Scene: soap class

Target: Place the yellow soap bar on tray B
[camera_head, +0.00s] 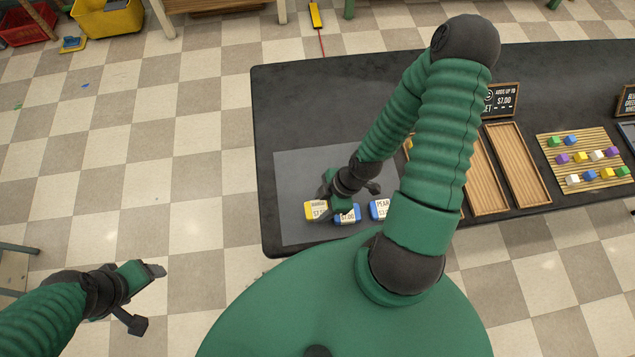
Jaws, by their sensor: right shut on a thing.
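The yellow soap bar (315,210) has a white price label and is over the front of the grey mat (295,180). My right gripper (327,207) reaches down at it and is shut on it, partly covering its right side. Whether the bar is lifted cannot be told. No tray letter is readable. My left gripper (147,298) is open and empty over the floor.
A blue soap bar (348,216) is close beside the gripper, with another blue bar (379,209) to its right. A slatted board (545,146) with several coloured blocks is at the right. A small sign (502,99) stands behind the trays. The table's left back (320,100) is clear.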

